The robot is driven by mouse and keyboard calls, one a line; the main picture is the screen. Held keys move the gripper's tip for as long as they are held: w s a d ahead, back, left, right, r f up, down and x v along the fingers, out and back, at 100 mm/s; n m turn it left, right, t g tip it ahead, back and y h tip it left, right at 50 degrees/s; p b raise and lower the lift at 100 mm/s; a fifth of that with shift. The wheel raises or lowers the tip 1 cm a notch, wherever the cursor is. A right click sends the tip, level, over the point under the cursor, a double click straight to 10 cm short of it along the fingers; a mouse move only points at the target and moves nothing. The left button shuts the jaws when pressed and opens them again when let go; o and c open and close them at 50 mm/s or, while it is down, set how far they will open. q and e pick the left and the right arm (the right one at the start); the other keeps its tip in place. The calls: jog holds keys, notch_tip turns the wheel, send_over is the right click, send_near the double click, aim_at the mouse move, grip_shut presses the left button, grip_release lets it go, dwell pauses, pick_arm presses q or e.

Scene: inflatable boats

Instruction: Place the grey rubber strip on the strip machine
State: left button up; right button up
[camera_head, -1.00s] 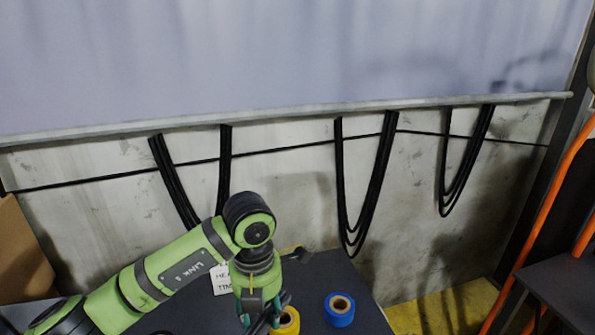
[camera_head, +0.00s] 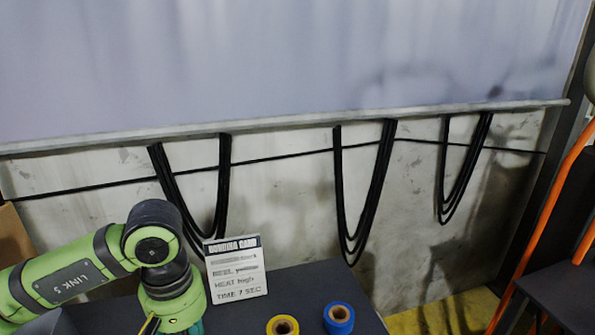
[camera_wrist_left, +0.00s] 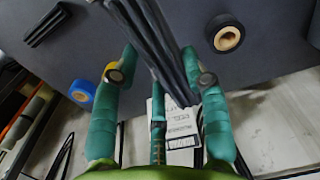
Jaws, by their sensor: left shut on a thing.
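My left gripper (camera_wrist_left: 163,82) has teal fingers and is shut on a bundle of long dark grey strips (camera_wrist_left: 158,42) in the left wrist view; I take it to be the grey rubber strip. In the head view only the top of this gripper (camera_head: 190,327) shows at the bottom edge, so its fingertips and the strip are out of that picture. The strip is above the dark table, and its upper end runs out of the wrist view. I cannot make out a strip machine. My right gripper is not in view.
On the dark table (camera_head: 300,285) stand a white card (camera_head: 236,268) with heat and time text, a yellow roll (camera_head: 283,325) and a blue roll (camera_head: 339,318). The wrist view adds a black roll (camera_wrist_left: 225,34) and another dark strip (camera_wrist_left: 47,25). Black straps (camera_head: 365,195) hang behind.

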pick_arm(q)
jog(key=m, duration=0.1)
jog(key=s+a+m, duration=0.1)
jog(key=shift+r+m, duration=0.15)
jog(key=shift+m, duration=0.15)
jog(key=shift+s+m, duration=0.15)
jog(key=shift+m, duration=0.15)
notch_tip(320, 180, down, 4)
jog(key=shift+a+f, duration=0.1)
jog(key=shift+f, duration=0.15)
